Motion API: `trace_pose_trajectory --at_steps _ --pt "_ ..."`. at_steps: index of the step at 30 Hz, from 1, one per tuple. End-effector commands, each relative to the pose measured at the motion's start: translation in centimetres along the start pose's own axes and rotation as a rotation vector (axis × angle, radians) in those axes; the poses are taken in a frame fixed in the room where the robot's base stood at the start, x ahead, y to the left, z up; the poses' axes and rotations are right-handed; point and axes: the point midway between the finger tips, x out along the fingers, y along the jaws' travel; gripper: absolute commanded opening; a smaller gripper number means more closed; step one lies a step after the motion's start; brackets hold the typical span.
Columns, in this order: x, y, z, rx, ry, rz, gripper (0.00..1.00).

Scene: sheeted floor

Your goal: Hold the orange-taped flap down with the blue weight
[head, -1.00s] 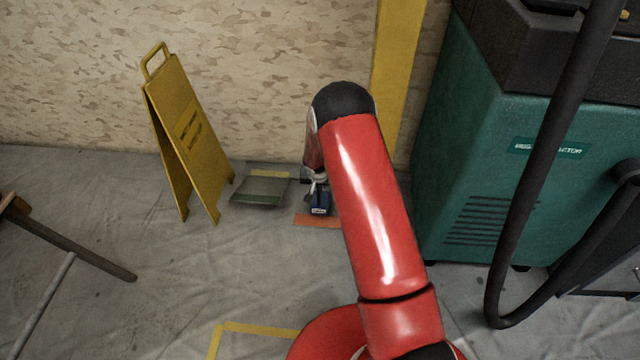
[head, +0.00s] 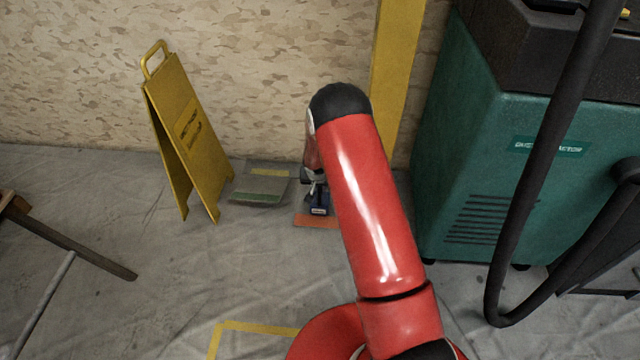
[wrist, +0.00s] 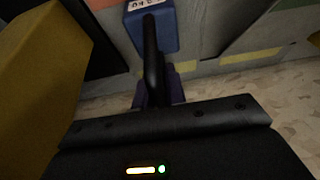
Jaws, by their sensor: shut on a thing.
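The blue weight (head: 319,207), a small block with a white label, is just behind the orange tape strip (head: 317,222) in the head view. My gripper (head: 316,187) is above it, shut on its black handle (wrist: 152,55). In the wrist view the blue weight (wrist: 150,32) is upright at the top, with a bit of orange tape (wrist: 100,3) beside it. The orange-taped flap (head: 300,205) shows as a grey patch behind its strip, partly hidden by the weight and my arm. I cannot tell whether the weight's base touches it.
A grey panel with yellow and green strips (head: 262,183) lies left of the weight. A yellow folding sign (head: 187,135) stands left of that. The wall and a yellow post (head: 397,80) are behind. A green machine (head: 500,180) with a black hose is at right. Floor in front is mostly clear.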

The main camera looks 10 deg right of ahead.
Motion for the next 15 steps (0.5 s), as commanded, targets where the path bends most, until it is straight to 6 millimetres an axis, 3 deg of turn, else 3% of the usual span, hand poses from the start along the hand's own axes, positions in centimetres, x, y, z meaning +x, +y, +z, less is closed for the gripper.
trace_pose_trajectory --at_steps 14,15 --pt "0.26 -0.07 -0.09 0.001 0.005 -0.002 0.00" --pt "0.25 -0.07 -0.10 0.001 0.005 -0.002 0.18"
